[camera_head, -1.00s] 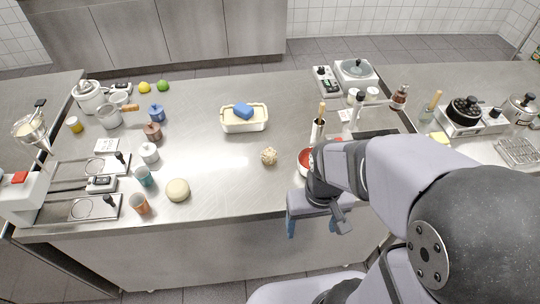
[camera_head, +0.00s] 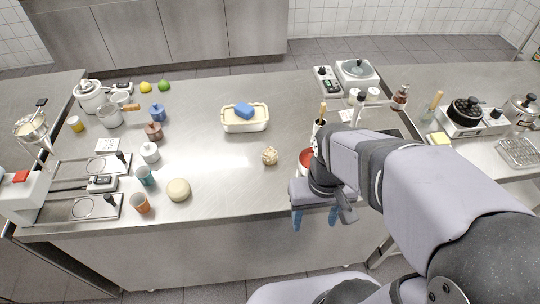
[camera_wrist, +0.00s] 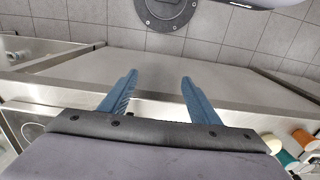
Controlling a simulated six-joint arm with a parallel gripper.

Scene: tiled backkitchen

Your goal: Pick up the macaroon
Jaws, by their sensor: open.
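A small, lumpy beige piece (camera_head: 269,156), which looks like the macaroon, lies on the steel counter (camera_head: 222,185) in the head view, right of the middle. A larger, smooth, round cream item (camera_head: 178,190) lies further left. My gripper (camera_head: 315,219) is open and empty, its blue fingers pointing down in front of the counter's front edge, to the right of and nearer than the lumpy piece. In the wrist view my open fingers (camera_wrist: 160,77) are spread wide with nothing between them. I cannot make out the macaroon in the wrist view.
A red bowl (camera_head: 306,158) and a utensil holder stand just behind my gripper. A cream tub (camera_head: 245,125) holding a blue item (camera_head: 244,111) stands behind the lumpy piece. Orange (camera_head: 140,203) and teal (camera_head: 145,176) cups stand left. Counter around the lumpy piece is clear.

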